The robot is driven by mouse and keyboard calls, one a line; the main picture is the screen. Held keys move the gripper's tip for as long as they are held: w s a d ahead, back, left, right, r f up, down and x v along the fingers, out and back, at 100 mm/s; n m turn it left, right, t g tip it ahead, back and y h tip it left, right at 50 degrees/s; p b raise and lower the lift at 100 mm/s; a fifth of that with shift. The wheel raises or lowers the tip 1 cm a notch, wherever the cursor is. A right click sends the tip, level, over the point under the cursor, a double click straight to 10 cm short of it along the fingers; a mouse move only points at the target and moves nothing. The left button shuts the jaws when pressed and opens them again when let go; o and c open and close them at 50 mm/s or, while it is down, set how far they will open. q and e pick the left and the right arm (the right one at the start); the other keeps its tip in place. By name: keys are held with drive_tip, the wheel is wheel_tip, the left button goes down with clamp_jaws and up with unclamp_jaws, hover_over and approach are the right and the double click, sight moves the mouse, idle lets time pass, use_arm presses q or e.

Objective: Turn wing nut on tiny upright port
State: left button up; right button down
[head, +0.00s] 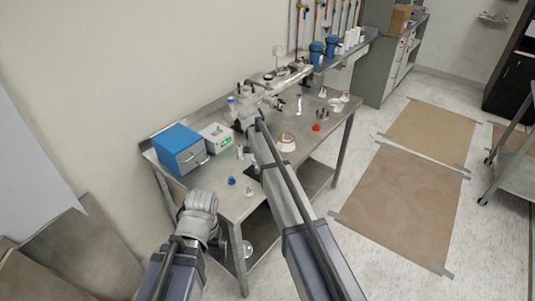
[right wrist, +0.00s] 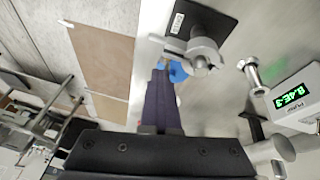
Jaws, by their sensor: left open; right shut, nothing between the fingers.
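My right gripper (right wrist: 163,72) shows in the right wrist view as dark, closed fingers with nothing between them. Their tips are beside a small metal upright port (right wrist: 203,54) and overlap a blue part (right wrist: 178,72) behind them. I cannot tell whether they touch, and no wing nut shape is clear. In the head view my right arm reaches over the bench and hides this gripper. My left gripper (head: 200,204) is open, in front of the bench's near left corner and away from the fittings. Its fingers are hard to make out.
A gauge box with a green display (right wrist: 290,97) and a metal fitting (right wrist: 252,72) stand near the right gripper. A black plate (right wrist: 203,20) lies close by. A blue cabinet (head: 178,149) stands at the bench's left end. Small fittings and a red part (head: 316,127) lie farther right.

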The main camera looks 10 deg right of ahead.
drive_tip(key=shift+w+a+g+h, duration=0.3)
drive_tip(key=shift+w+g+h, duration=0.1)
drive_tip(key=shift+g, duration=0.1)
idle(1.4)
drive_tip(key=shift+w+a+f, duration=0.1)
drive_tip(key=shift+w+a, duration=0.1)
drive_tip(key=shift+a, duration=0.05)
idle(0.4)
drive_tip(key=shift+w+a+f+n+g+h+b, duration=0.1)
drive_tip(key=shift+w+f+n+g+h+b, duration=0.1)
drive_tip(key=shift+g+h+b, duration=0.45)
drive_tip(key=shift+w+a+f+n+g+h+b, duration=0.1)
drive_tip(key=shift+n+g+h+b, duration=0.2)
drive_tip(key=shift+g+b, duration=0.4)
drive_tip(key=shift+r, duration=0.15)
drive_tip(key=shift+r+p, duration=0.75)
drive_tip(key=shift+r, duration=0.1)
